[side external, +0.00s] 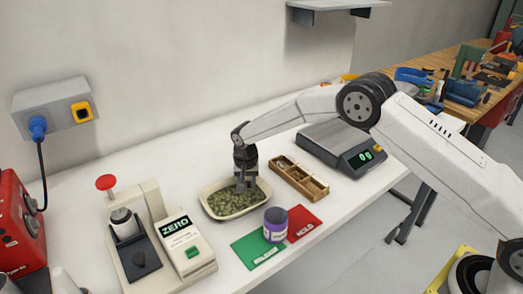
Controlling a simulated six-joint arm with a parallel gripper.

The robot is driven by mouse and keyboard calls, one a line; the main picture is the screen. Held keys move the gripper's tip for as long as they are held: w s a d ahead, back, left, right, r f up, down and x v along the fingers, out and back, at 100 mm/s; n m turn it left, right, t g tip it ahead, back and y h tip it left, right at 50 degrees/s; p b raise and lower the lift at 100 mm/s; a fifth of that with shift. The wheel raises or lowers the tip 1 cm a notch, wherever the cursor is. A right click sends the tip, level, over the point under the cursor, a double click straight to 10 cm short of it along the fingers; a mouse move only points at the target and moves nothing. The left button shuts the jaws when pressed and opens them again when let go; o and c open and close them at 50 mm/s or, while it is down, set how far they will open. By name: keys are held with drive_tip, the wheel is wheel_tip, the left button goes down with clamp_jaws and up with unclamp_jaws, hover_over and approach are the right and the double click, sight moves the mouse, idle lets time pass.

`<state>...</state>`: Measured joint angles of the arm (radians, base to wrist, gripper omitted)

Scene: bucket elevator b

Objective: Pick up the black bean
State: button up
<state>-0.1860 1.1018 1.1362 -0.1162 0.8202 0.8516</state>
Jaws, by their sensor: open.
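A cream tray (206,204) holds a bed of small green beans (232,203). My gripper (241,188) points straight down at the back part of this tray, with its fingertips at or just above the beans. It is open. I cannot make out a black bean in this view; it may be too small to see, or hidden by the fingers or among the green beans. I cannot tell whether anything lies between the fingertips.
A wooden box with compartments (300,178) and a digital scale (340,146) stand to the right. A device marked ZERO (187,245) stands at left.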

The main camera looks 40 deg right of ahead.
drive_tip(key=c, duration=0.5)
clamp_jaws()
drive_tip(key=shift+r, duration=0.1)
drive_tip(key=shift+r, duration=0.7)
drive_tip(key=s+d+r, duration=0.2)
drive_tip(key=s+r, duration=0.9)
drive_tip(key=s, duration=0.3)
drive_tip(key=shift+r, duration=0.2)
